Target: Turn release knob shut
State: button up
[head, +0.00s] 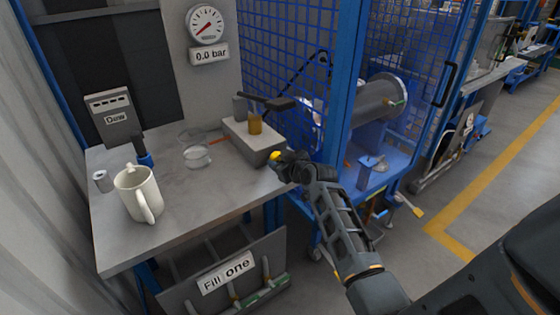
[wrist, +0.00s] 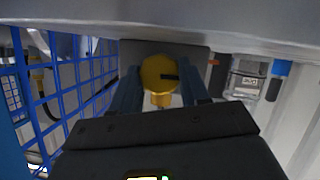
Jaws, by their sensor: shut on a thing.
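The release knob (head: 275,156) is small and yellow, on the front side of the grey pump block (head: 250,140) at the right edge of the bench. In the wrist view the knob (wrist: 158,72) is a round yellow cap with a dark mark pointing right. My gripper (head: 284,164) is at the knob, with one finger on each side of it. In the wrist view my gripper (wrist: 160,88) is shut on the knob. The knob's far side and its stem are partly hidden. The pressure gauge (head: 206,24) stands above a label reading 0.0 bar.
A white mug (head: 138,194), a clear glass dish (head: 197,156) and a small grey cylinder (head: 103,181) stand on the bench (head: 190,212). A grey display box (head: 112,115) stands at the left. A blue mesh cage (head: 290,65) rises close behind my gripper. Open floor lies at the right.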

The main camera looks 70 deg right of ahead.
jog(key=m+t+y+b, duration=0.1)
jog(key=m+b, duration=0.1)
jog(key=shift+d+f+m+y, duration=0.1)
jog(key=shift+d+m+y, duration=0.05)
jog(key=shift+m+y, duration=0.25)
jog(key=shift+s+m+t+y+b, duration=0.15)
jog(key=shift+m+t+y+b, duration=0.7)
jog(key=shift+m, duration=0.65)
jog(key=o, duration=1.1)
jog(key=shift+d, duration=0.1)
jog(key=shift+c, duration=0.2)
